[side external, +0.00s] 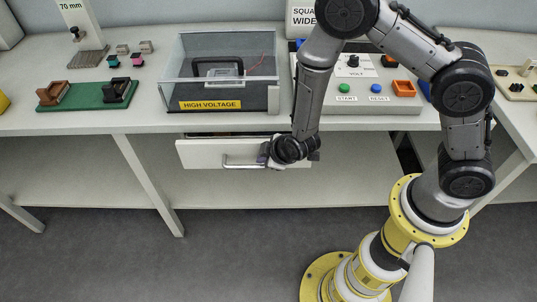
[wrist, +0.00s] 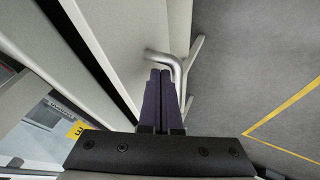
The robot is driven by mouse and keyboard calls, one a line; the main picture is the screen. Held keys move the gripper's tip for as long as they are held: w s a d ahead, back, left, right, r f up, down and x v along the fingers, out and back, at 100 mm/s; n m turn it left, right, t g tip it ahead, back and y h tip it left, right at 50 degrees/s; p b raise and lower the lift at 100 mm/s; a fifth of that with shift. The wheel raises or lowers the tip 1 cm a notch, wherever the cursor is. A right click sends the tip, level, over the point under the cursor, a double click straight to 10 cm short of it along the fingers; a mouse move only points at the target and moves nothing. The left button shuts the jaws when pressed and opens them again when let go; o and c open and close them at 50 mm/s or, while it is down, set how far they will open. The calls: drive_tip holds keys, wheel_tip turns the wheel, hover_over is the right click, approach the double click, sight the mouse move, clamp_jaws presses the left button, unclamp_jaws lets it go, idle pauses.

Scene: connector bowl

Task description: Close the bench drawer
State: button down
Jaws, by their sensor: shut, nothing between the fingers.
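The bench drawer (side external: 202,154) has a pale front and hangs under the bench top. It stands partly open, with a dark gap behind its front. In the wrist view the drawer front (wrist: 125,35) fills the upper left middle, with the dark gap to its left. A bar handle (side external: 238,162) is on the drawer front; its metal bend also shows in the wrist view (wrist: 164,57). My gripper (side external: 266,157) is at the right part of the handle. In the wrist view its dark fingers (wrist: 160,80) are shut and empty, close to the handle bend; contact is unclear.
Above the drawer, a clear high-voltage box (side external: 222,75) and a control panel (side external: 375,103) stand on the bench top. A green board (side external: 88,97) lies at left. A bench leg (side external: 147,185) stands left of the drawer. The floor (side external: 230,250) in front is clear.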

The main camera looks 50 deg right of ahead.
drive_tip(key=shift+x, duration=0.8)
drive_tip(key=shift+w+d, duration=1.7)
drive_tip(key=shift+d, duration=0.05)
drive_tip(key=shift+r, duration=0.15)
